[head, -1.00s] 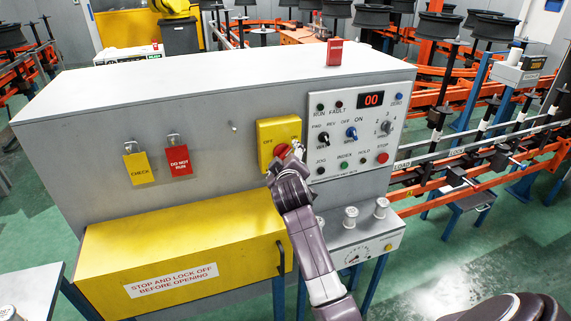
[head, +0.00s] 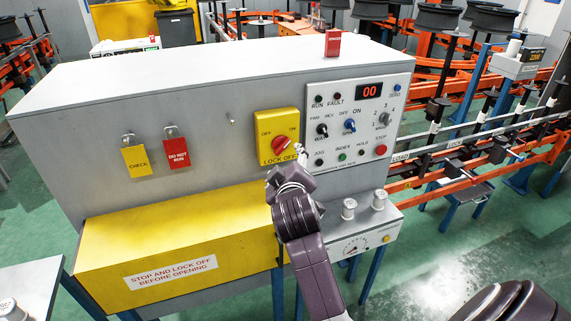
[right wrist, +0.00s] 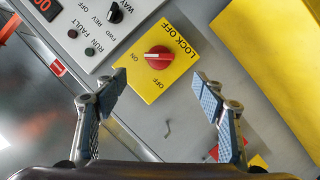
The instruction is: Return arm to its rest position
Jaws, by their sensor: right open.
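My right gripper (head: 298,152) is open and empty in front of the grey machine's face, just below and right of the yellow lock-off switch plate (head: 265,121). Its red knob (head: 282,144) is uncovered in the head view, with its bar tilted up to the right. In the right wrist view the two fingers of my gripper (right wrist: 158,88) stand wide apart. The red knob (right wrist: 158,57) shows beyond them, with nothing between the fingers. My left gripper is not in view.
The control panel (head: 395,95) with knobs and buttons is right of the switch. Yellow CHECK (head: 136,160) and red DO NOT RUN (head: 178,153) tags hang at left. A ledge (head: 385,225) with small cylinders juts out below the panel.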

